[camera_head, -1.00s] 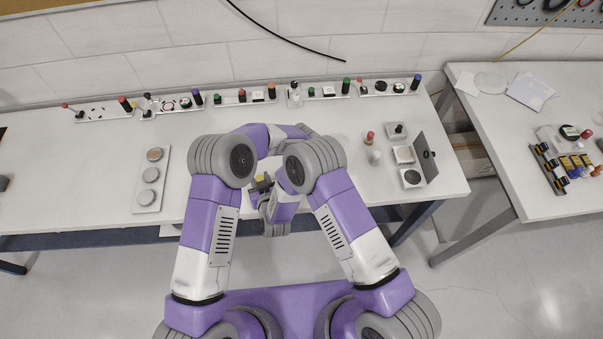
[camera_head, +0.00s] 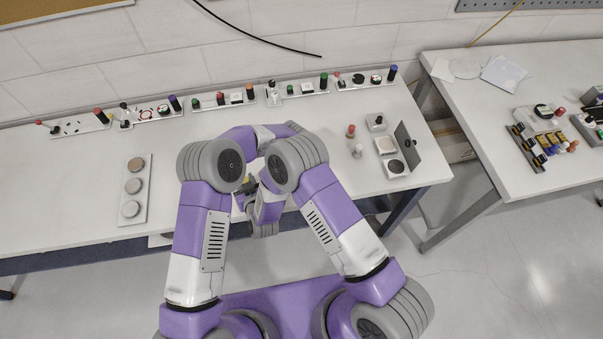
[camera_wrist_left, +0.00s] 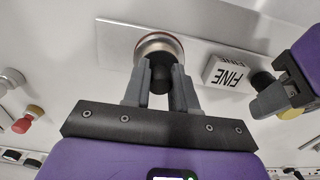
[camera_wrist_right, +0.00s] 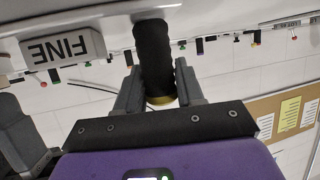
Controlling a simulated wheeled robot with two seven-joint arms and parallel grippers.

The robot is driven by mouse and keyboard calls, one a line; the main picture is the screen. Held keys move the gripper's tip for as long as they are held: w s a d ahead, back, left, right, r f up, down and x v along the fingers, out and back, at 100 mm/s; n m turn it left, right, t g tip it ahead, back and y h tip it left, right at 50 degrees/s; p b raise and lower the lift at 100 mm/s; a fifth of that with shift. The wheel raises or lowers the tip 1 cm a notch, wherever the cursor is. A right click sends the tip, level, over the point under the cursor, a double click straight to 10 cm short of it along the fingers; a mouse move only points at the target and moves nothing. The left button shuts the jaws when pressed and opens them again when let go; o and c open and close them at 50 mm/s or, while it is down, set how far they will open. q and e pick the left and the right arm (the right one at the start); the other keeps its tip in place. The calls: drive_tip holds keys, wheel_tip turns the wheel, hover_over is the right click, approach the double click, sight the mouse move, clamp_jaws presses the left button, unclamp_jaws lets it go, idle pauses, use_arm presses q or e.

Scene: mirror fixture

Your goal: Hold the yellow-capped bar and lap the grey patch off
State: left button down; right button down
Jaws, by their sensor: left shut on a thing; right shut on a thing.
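In the left wrist view my left gripper (camera_wrist_left: 160,78) is shut on a black knob (camera_wrist_left: 161,97) that joins a round disc (camera_wrist_left: 157,44) with a red and silver rim, lying against a pale plate (camera_wrist_left: 115,48). In the right wrist view my right gripper (camera_wrist_right: 156,85) is shut on a black bar (camera_wrist_right: 152,52) with a yellow cap (camera_wrist_right: 161,101) at one end. The cap also shows at the right of the left wrist view (camera_wrist_left: 290,113). A white FINE block (camera_wrist_left: 226,74) sits between the two grippers. I cannot make out the grey patch.
In the head view a plate (camera_head: 131,218) with several grey discs lies left of my arms. A red-topped peg (camera_head: 350,131) and a box with an upright dark panel (camera_head: 405,148) stand to the right. Several tool strips (camera_head: 222,97) line the back. A second table (camera_head: 470,105) is at right.

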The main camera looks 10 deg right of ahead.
use_arm(q)
drive_tip(key=a, duration=0.3)
drive_tip(key=shift+a, duration=0.15)
wheel_tip(320, 180, up, 8)
idle(0.5)
idle(0.4)
